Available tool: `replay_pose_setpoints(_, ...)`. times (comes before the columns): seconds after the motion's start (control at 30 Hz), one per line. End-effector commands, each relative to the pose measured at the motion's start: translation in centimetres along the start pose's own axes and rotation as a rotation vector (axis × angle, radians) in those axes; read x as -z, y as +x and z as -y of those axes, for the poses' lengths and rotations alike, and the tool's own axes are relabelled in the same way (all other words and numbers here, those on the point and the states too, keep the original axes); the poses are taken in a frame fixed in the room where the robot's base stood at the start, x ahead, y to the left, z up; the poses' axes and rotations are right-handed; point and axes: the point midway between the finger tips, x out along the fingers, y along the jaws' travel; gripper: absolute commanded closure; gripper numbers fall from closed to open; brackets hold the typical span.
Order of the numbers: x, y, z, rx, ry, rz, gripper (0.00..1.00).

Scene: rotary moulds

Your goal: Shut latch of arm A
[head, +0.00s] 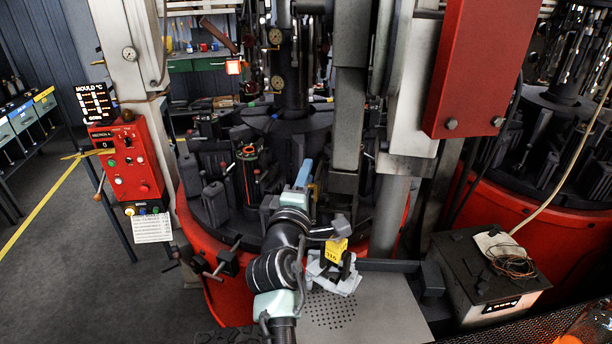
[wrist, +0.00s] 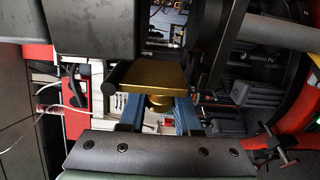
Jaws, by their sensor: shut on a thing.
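My gripper (head: 304,174) reaches up to the dark column at the middle of the round red machine. Its blue fingers show in the wrist view (wrist: 158,110), one on each side of a brass-coloured latch (wrist: 160,74) with a short round stem below its flat plate. The gripper is shut on this latch. A dark block of the machine stands close above and left of the latch in the wrist view. In the head view my own wrist and fingers hide most of the latch, so its exact angle cannot be told. No letter for the arm is readable there.
A red control panel (head: 128,160) stands at left. A red box (head: 478,70) hangs at upper right. The floor at left is clear.

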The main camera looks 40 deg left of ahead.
Motion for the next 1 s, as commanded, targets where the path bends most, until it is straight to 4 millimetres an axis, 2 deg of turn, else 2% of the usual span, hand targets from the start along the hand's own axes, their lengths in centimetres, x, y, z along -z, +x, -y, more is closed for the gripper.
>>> replay_pose_setpoints(0.17,0.0,0.0,0.2,0.005,-0.001,0.001,1.00)
replay_pose_setpoints(0.2,0.0,0.0,0.2,0.005,0.000,0.002,0.61)
replay_pose_setpoints(0.3,0.0,0.0,0.2,0.004,0.000,0.001,0.43)
replay_pose_setpoints(0.7,-0.1,-0.4,0.1,0.001,0.001,0.001,0.42)
replay_pose_setpoints(0.87,0.0,-2.1,0.3,0.002,0.003,0.001,0.42)
replay_pose_setpoints(1.0,-0.1,-4.4,0.4,0.003,0.005,0.002,0.42)
